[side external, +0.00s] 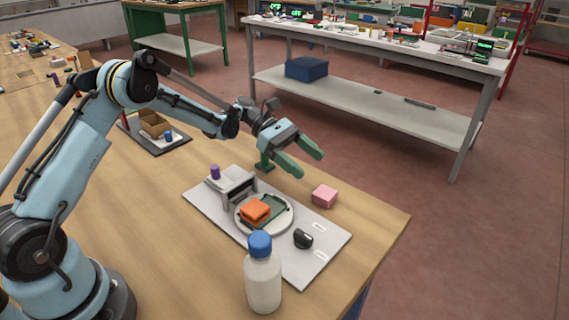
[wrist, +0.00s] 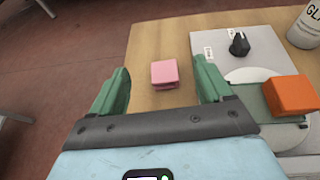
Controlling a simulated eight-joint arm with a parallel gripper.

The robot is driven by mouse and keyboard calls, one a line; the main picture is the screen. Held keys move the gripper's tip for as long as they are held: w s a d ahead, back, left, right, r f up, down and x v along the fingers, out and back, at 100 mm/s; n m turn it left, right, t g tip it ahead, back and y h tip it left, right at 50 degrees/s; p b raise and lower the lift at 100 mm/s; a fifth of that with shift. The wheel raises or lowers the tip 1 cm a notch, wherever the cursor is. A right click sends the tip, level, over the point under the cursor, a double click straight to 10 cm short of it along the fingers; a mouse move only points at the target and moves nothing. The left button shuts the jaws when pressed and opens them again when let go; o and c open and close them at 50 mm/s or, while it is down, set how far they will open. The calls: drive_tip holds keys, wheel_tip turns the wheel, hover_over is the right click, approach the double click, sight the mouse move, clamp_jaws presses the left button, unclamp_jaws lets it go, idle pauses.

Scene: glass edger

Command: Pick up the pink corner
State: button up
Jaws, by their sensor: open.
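The pink corner (side external: 324,195) is a small pink block on the wooden table, just beside the far edge of the grey board. It also shows in the wrist view (wrist: 164,74), ahead of my fingers and between their lines. My gripper (side external: 308,160) has green fingers and is open and empty, above and to the left of the pink corner in the side view. In the wrist view the open fingers (wrist: 163,80) stand to either side, with the pink corner apart from both.
The grey board (side external: 309,265) carries a round plate with an orange block (side external: 256,210), a black knob (side external: 303,238) and a purple piece (side external: 215,172). A white bottle with a blue cap (side external: 262,275) stands at the front. The table edge lies close beyond the pink corner.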

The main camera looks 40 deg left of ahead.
sight(330, 194)
drive_tip(key=f, duration=0.4)
drive_tip(key=shift+d, duration=0.25)
drive_tip(key=shift+x, duration=3.5)
drive_tip(key=shift+r, duration=0.1)
drive_tip(key=c, duration=1)
